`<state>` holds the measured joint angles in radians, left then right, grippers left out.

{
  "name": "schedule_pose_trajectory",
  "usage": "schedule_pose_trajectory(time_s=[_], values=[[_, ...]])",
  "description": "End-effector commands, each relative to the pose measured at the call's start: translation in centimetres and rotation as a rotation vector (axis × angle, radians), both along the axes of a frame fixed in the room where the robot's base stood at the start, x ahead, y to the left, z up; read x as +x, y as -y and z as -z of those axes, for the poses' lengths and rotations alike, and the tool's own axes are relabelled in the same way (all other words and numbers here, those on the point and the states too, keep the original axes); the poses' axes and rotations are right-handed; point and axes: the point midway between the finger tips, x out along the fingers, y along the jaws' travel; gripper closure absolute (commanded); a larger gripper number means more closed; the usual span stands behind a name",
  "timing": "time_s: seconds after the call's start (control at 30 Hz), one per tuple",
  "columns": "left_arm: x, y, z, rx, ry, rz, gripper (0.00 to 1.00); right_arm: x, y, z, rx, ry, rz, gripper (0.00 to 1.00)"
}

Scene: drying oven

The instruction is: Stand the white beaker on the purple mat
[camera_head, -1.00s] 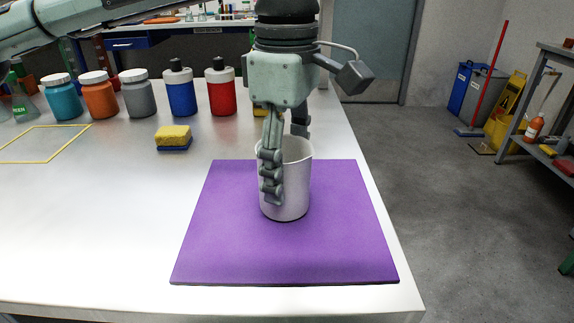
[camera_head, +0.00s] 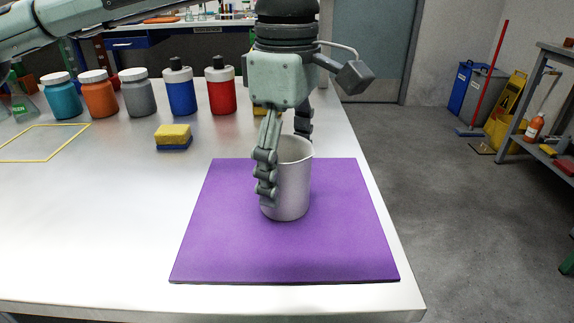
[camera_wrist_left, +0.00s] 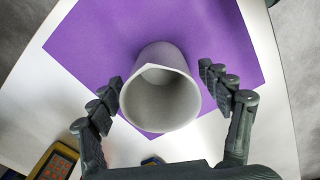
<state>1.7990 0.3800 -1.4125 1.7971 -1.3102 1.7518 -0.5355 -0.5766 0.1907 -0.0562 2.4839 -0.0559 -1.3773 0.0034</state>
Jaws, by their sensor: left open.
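The white beaker (camera_head: 291,185) stands upright on the purple mat (camera_head: 230,247), toward the mat's back half. It also shows in the left wrist view (camera_wrist_left: 160,100), seen from above with its mouth open and empty. My left gripper (camera_head: 284,165) is around the beaker from above, with one finger in front at its left side and the other partly hidden behind it. In the left wrist view its fingers (camera_wrist_left: 168,88) are spread on either side of the beaker, with gaps visible between fingers and wall. My right gripper is not in view.
A yellow and blue sponge (camera_head: 173,137) lies left of the mat. Several jars and bottles, including a red bottle (camera_head: 221,88), line the back of the white table (camera_head: 100,230). The table's right edge is close to the mat. The table's left front is clear.

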Motion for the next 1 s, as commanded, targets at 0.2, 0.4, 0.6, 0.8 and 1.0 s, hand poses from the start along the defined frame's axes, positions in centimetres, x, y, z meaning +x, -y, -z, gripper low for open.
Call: schedule_pose_trajectory(time_s=[0.2, 0.4, 0.6, 0.8, 1.0], values=[[0.0, 0.0, -0.1, 0.0, 0.0, 0.0, 0.22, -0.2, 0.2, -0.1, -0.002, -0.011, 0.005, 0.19], [0.0, 0.1, -2.4, -0.001, 0.003, 0.0, 0.22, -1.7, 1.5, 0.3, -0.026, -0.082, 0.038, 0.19], [0.0, 0.1, -7.1, -0.002, 0.002, -0.001, 0.22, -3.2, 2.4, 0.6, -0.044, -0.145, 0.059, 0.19], [0.0, 0.1, -10.7, -0.001, 0.001, 0.001, 0.22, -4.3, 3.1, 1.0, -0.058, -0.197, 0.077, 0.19], [0.0, 0.0, -12.2, 0.0, 0.0, 0.001, 0.22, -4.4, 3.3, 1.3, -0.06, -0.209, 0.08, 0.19]])
